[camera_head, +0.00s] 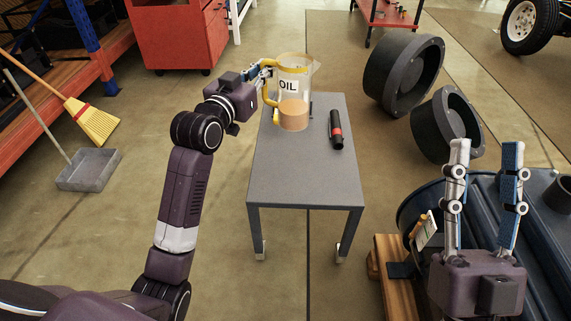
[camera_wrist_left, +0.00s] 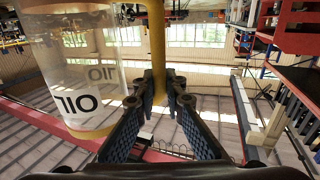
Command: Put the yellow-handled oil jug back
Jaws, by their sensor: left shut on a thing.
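The clear oil jug (camera_head: 292,68) with a yellow rim and yellow handle stands upright at the far end of the grey table (camera_head: 300,178). Amber oil fills its lower part. I cannot tell whether its base touches the tabletop or hangs just above it. My left gripper (camera_head: 266,72) is shut on the yellow handle, on the jug's left side. In the left wrist view the fingers (camera_wrist_left: 160,84) close around the handle (camera_wrist_left: 157,45), with the jug (camera_wrist_left: 75,60) to the left. My right gripper (camera_head: 486,145) is open and empty at the lower right.
A black and red flashlight (camera_head: 336,130) lies on the table right of the jug. The table's near half is bare. Dark wheels (camera_head: 403,72) stand right of the table. A blue barrel (camera_head: 545,250) is under my right gripper. A broom (camera_head: 92,122) and dustpan (camera_head: 90,170) are at left.

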